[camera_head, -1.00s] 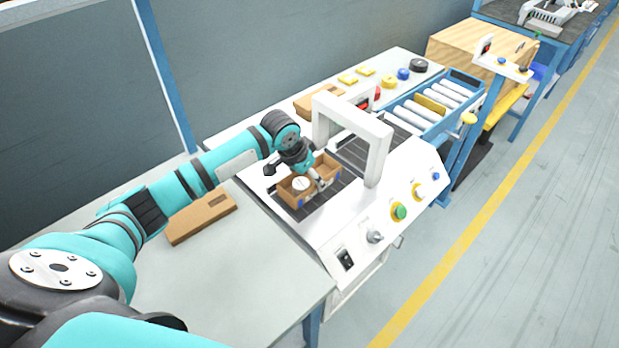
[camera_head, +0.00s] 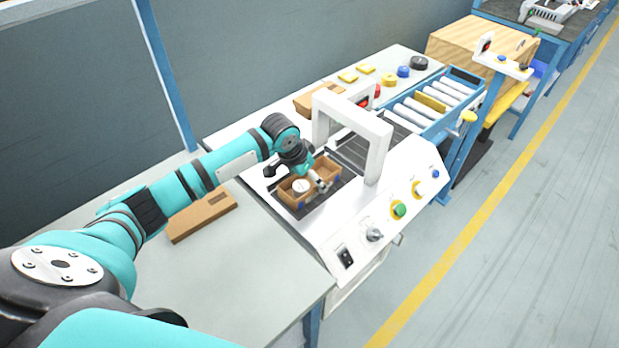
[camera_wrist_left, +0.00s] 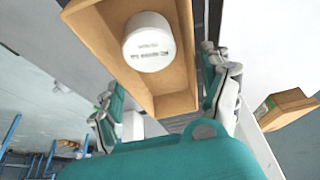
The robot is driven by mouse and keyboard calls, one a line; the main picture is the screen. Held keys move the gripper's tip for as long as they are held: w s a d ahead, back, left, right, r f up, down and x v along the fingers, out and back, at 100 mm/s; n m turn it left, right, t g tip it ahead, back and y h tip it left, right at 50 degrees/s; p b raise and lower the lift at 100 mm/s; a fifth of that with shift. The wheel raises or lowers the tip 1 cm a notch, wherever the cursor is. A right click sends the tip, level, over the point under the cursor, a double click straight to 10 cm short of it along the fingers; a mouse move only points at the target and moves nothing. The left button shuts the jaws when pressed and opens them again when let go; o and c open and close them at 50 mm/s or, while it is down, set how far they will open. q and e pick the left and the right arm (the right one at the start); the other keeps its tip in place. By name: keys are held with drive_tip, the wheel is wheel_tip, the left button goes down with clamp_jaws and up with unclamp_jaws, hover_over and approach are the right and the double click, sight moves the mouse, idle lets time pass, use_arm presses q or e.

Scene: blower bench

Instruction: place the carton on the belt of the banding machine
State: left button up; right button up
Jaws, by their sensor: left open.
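The carton (camera_head: 298,200) is a small open brown box on the dark belt (camera_head: 331,201) of the white banding machine (camera_head: 379,172), in front of its arch. A white round part (camera_head: 301,186) sits inside the carton. In the left wrist view the carton (camera_wrist_left: 178,85) and the white part (camera_wrist_left: 149,42) show close up. My left gripper (camera_head: 297,179) is open, with one finger on either side of the carton; both fingers (camera_wrist_left: 166,98) show in the wrist view. Whether the fingers touch the walls is unclear. My right gripper is out of view.
A flat brown cardboard piece (camera_head: 203,214) lies on the pale bench left of the machine. Another brown box (camera_head: 318,98) lies behind the arch. A roller conveyor (camera_head: 430,103) stands beyond the machine. Buttons and a knob (camera_head: 374,235) line the machine's front. The bench front is clear.

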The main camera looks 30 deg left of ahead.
use_arm(q)
drive_tip(key=v, duration=1.1)
drive_tip(key=shift+r, duration=0.25)
drive_tip(key=shift+s+a, duration=0.1)
drive_tip(key=shift+s, duration=0.05)
